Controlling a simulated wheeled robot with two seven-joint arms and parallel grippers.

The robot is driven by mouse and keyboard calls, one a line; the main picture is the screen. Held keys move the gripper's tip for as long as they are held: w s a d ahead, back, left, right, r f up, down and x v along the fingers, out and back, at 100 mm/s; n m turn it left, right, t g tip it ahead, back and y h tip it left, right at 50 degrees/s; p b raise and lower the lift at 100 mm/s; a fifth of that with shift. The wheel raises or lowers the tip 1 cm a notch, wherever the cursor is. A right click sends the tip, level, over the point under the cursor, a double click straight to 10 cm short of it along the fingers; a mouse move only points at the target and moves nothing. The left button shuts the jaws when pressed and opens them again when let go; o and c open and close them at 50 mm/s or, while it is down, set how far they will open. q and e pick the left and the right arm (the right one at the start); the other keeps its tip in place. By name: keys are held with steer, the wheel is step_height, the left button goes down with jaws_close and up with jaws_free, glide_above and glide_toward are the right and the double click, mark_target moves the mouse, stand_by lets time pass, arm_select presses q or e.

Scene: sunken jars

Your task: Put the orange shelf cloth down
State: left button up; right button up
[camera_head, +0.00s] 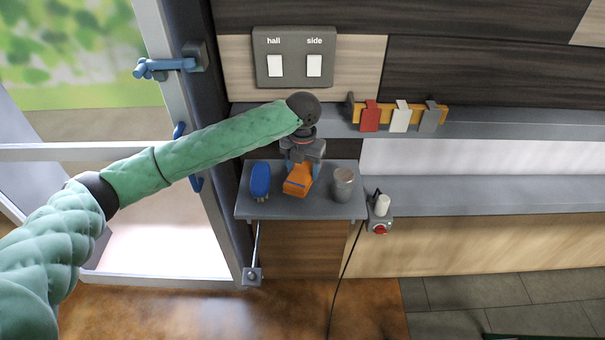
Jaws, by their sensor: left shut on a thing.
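The orange shelf cloth (298,182) is a folded orange piece over the small grey shelf (310,212). My left gripper (303,168) points down and is shut on the cloth. I cannot tell whether the cloth's underside touches the shelf. My right gripper is not in view.
A blue object (260,180) stands left of the cloth and a grey jar (343,184) stands right of it on the same shelf. A long ledge behind bears a rack (403,115) with red, white and grey tags.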

mark_target(303, 172)
arm_select(q)
step_height(303, 172, down, 3)
steer(key=shift+r+p, duration=0.1)
steer(key=shift+p, duration=0.5)
steer(key=shift+f, duration=0.3)
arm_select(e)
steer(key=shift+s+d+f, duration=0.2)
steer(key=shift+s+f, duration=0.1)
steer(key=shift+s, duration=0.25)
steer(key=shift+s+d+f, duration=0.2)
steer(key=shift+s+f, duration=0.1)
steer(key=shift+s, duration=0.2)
arm_select(q)
steer(key=shift+f, duration=0.1)
steer(key=o, duration=0.9)
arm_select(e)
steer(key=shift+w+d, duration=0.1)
